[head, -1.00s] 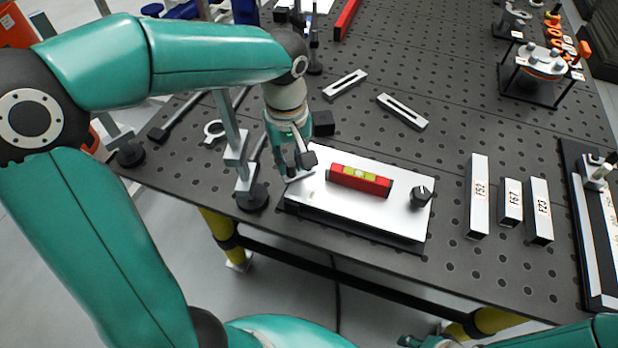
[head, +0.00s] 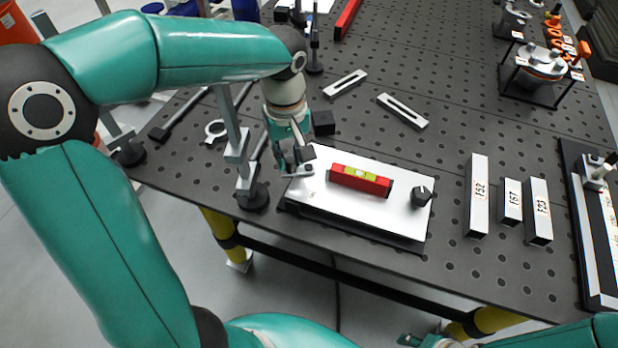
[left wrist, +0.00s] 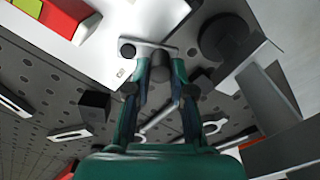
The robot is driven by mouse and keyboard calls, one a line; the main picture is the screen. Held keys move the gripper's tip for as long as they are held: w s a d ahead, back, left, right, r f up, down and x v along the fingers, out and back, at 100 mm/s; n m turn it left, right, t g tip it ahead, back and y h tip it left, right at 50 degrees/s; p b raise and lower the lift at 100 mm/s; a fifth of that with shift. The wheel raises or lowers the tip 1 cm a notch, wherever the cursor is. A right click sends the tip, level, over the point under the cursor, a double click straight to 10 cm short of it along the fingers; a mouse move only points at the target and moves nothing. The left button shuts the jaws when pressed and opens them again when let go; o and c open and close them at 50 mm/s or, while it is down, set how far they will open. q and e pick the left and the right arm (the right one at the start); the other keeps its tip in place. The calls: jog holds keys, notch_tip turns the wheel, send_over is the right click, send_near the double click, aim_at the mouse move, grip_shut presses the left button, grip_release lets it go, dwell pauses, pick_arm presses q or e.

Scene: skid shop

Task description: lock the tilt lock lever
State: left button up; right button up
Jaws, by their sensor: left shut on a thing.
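The tilting plate (head: 350,208) is white and lies on a dark base near the table's front edge. A red spirit level (head: 360,180) with a yellow-green vial rests on it. A black knob (head: 421,196) with a white mark stands at its right end. My left gripper (head: 297,168) is at the plate's left end, pointing down. In the left wrist view its fingers are closed around the dark upright part of a small grey lever (left wrist: 150,45), which I take as the tilt lock lever. The fingers hide part of it.
A metal post on a round black foot (head: 252,197) stands close to the left of my gripper. A black block (head: 323,122) lies behind it. Slotted bars (head: 402,111) lie farther back. Labelled bars (head: 477,195) stand right of the plate.

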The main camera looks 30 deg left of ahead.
pick_arm(q)
jog(key=shift+w+a, duration=0.2)
jog(key=shift+w, duration=0.3)
jog(key=shift+o, duration=0.2)
jog(key=shift+w, duration=0.25)
jog(key=o, duration=0.8)
jog(key=shift+w, duration=0.1)
jog(key=shift+o, duration=0.2)
jog(key=shift+o, duration=1.1)
jog(key=shift+r+p, duration=0.15)
jog(key=shift+p, duration=0.2)
notch_tip(320, 180, up, 7)
jog(key=p, duration=0.5)
